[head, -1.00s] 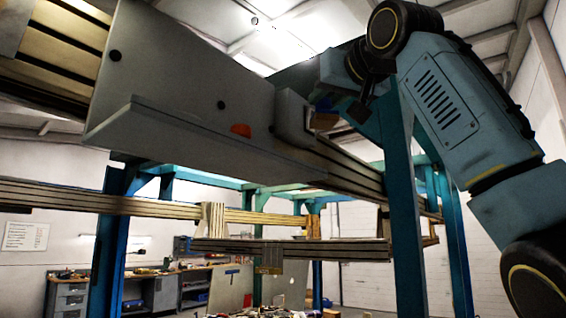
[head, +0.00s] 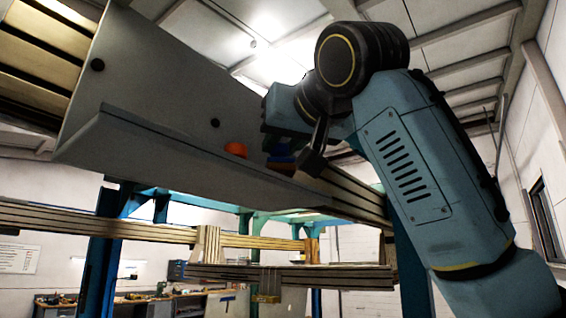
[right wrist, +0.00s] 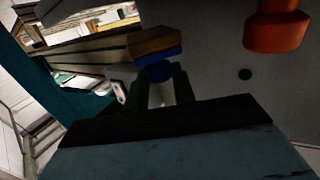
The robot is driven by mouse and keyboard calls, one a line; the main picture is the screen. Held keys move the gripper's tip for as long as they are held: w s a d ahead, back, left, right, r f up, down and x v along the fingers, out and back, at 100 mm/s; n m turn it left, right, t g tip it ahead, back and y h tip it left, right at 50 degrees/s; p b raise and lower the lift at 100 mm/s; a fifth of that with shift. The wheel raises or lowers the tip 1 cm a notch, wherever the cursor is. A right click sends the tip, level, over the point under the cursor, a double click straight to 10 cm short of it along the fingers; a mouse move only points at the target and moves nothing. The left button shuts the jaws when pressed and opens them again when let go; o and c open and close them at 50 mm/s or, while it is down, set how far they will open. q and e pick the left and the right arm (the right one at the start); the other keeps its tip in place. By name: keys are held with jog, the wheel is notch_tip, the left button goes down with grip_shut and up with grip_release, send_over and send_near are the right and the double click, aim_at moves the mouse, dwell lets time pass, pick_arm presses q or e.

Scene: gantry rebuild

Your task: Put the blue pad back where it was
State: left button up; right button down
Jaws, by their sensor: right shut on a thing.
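The blue pad (head: 280,159) is in my right gripper (head: 277,143), low over the grey shelf (head: 180,155) in the head view. In the right wrist view the dark green fingers of the right gripper (right wrist: 163,88) close around a round blue part of the pad (right wrist: 158,71). Beyond it are a flat blue layer and a tan-brown layer. I cannot tell whether the pad touches the shelf. An orange-red piece (head: 236,150) stands on the shelf to the left of the pad; it also shows in the right wrist view (right wrist: 277,28). My left gripper is not in view.
The shelf's back plate (head: 170,75) rises behind. Gantry beams (head: 345,193) run right of and below the shelf. A workbench (head: 150,304) stands far back.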

aim_at(287, 160)
jog(key=shift+f, duration=1.7)
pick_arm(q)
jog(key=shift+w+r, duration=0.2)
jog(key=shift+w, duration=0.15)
pick_arm(e)
jog(key=c, duration=1.2)
grip_release()
jog(key=shift+o, duration=0.2)
jog(key=shift+s+d, duration=0.15)
jog(key=shift+s, duration=0.3)
pick_arm(q)
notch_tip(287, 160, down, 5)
jog(key=b, duration=0.5)
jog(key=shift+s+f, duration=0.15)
pick_arm(e)
jog(key=v, duration=1.1)
